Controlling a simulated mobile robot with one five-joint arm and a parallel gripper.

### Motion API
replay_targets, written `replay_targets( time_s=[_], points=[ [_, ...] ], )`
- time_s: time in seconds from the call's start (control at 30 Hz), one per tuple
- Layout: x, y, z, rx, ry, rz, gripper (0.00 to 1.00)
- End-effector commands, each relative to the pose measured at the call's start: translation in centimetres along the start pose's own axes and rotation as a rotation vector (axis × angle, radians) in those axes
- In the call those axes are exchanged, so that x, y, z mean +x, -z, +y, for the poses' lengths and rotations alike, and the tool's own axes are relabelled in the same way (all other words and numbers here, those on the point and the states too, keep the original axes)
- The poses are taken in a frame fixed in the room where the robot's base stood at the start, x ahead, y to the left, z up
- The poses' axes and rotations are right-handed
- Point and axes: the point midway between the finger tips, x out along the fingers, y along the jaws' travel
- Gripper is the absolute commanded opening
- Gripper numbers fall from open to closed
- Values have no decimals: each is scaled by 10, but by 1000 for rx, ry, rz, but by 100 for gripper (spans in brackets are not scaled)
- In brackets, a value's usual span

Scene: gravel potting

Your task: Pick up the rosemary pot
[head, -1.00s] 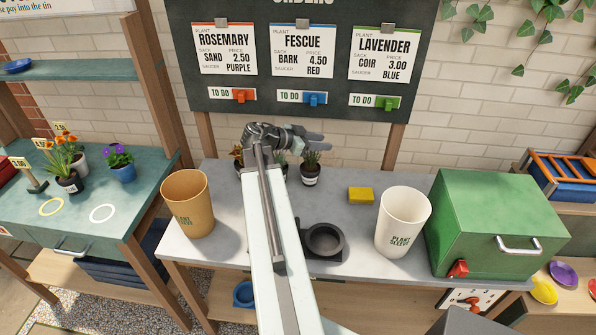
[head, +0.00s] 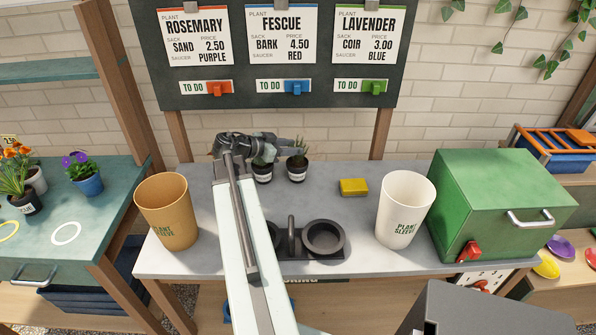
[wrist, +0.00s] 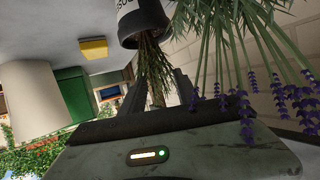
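Two dark pots with white labels show at the back of the grey bench. The right one (head: 297,172) has upright, needle-like green foliage that looks like rosemary; its label is too small to read. The left pot (head: 262,174) is partly behind my gripper. My gripper (head: 291,146) reaches right, with its fingers at the right plant's foliage, above the pot rim. In the wrist view, which is upside down, a labelled pot (wrist: 140,22) hangs at the top. Its stems show between or behind my gripper's parted fingers (wrist: 160,82). Lavender (wrist: 245,100) is close on the right.
A tan plant sleeve (head: 167,212) and a white one (head: 405,210) stand on the bench. A yellow sponge (head: 353,187), a dark ring holder (head: 324,237) and a green box (head: 490,200) are also there. The bench between sponge and pots is clear.

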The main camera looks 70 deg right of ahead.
Motion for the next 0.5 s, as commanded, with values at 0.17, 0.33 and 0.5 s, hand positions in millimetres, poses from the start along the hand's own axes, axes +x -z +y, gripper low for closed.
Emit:
replay_targets(
  time_s=[0.17, 0.33, 0.5],
  points=[
    [14, -2, 2, 0, -2, 0, 38],
    [45, -2, 3, 2, -2, 0, 38],
    [52, 1, 3, 0, 0, -1, 38]
  ],
)
